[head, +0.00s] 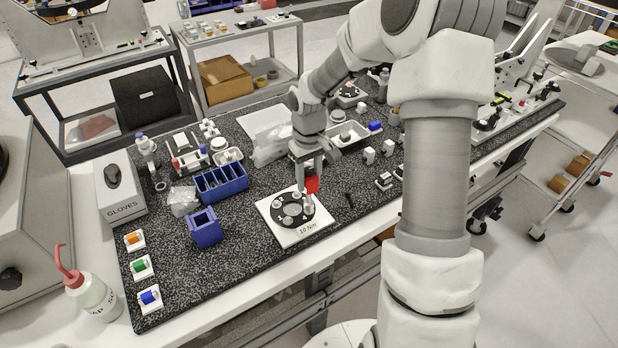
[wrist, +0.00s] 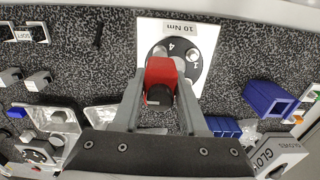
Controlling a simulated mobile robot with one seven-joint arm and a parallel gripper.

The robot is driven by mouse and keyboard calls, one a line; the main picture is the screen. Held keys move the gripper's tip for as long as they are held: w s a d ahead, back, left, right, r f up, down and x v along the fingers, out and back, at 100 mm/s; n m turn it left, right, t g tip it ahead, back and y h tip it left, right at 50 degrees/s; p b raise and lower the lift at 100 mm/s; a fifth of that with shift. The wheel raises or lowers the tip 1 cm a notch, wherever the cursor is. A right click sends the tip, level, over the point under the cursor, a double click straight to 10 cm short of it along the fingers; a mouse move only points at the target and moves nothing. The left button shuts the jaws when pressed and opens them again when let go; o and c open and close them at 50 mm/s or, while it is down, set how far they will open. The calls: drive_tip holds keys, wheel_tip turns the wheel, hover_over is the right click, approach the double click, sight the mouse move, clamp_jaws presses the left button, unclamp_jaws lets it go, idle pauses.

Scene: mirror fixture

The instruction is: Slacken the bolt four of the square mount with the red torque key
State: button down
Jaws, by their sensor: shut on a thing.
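The square mount is a white plate (head: 275,207) marked "10 Nm" near the table's front edge, with a black disc (head: 287,219) carrying light bolts. In the wrist view the mount (wrist: 150,30) is at top centre, with the numbers 4 and 1 readable on its disc. My gripper (head: 309,172) is shut on the red torque key (head: 312,185) and holds it over the right part of the disc. In the wrist view the red key (wrist: 160,72) sits between the two fingers and covers part of the disc. I cannot tell whether its tip touches a bolt.
A blue divided bin (head: 221,182) and a blue open box (head: 205,229) stand left of the mount. A gloves box (head: 118,188) and wash bottle (head: 92,295) are further left. A small dark peg (head: 349,201) lies right of the mount.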

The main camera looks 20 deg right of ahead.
drive_tip(key=shift+f+b, duration=0.7)
drive_tip(key=shift+f, duration=0.1)
idle(0.5)
